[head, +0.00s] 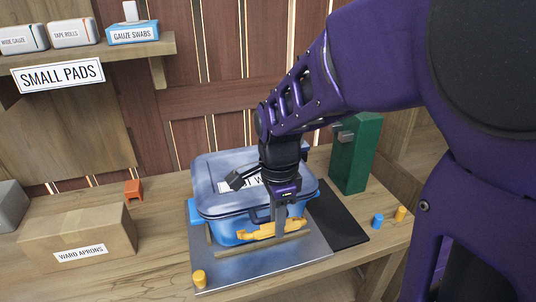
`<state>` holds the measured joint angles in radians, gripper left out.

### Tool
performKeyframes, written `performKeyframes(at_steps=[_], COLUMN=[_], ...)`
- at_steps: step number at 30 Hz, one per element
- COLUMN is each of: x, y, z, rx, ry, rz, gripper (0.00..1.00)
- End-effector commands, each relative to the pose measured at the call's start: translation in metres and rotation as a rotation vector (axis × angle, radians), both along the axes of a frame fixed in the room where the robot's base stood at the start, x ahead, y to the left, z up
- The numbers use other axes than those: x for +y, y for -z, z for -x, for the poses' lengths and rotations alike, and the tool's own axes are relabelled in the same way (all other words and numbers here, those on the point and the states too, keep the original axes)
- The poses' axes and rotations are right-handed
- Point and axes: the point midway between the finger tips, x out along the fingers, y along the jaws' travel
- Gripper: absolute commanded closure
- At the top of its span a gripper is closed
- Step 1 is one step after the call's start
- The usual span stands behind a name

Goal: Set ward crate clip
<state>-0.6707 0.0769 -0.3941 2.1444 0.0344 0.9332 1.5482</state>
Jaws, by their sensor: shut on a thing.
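A blue crate (228,225) with a grey-blue lid (215,172) stands on a grey metal plate (315,250) on the bench. The lid lies on the crate, and my arm hides part of its label. A yellow clip (255,233) lies along the crate's front side, low down. My gripper (280,232) points down at the crate's front and is shut on the yellow clip. Its fingers cover the clip's middle. I cannot tell whether the clip is latched against the lid.
A cardboard box (85,228) labelled WARD APRONS and an orange block (134,190) are at left. A green box (356,150) stands behind right. Small yellow (199,278) and blue (377,220) pegs stand near the front. A shelf (95,52) holds several boxes.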

Motion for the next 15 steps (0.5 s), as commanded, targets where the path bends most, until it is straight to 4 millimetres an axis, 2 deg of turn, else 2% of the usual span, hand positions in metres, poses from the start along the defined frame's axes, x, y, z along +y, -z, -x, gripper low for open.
performKeyframes(at_steps=[5,15], x=[0.0008,0.0029], y=[-0.0092,-0.0063], z=[-0.0063,-0.0099], rx=[0.059,0.112], ry=[0.001,-0.001], rz=[0.021,0.030], gripper=[1.00,1.00])
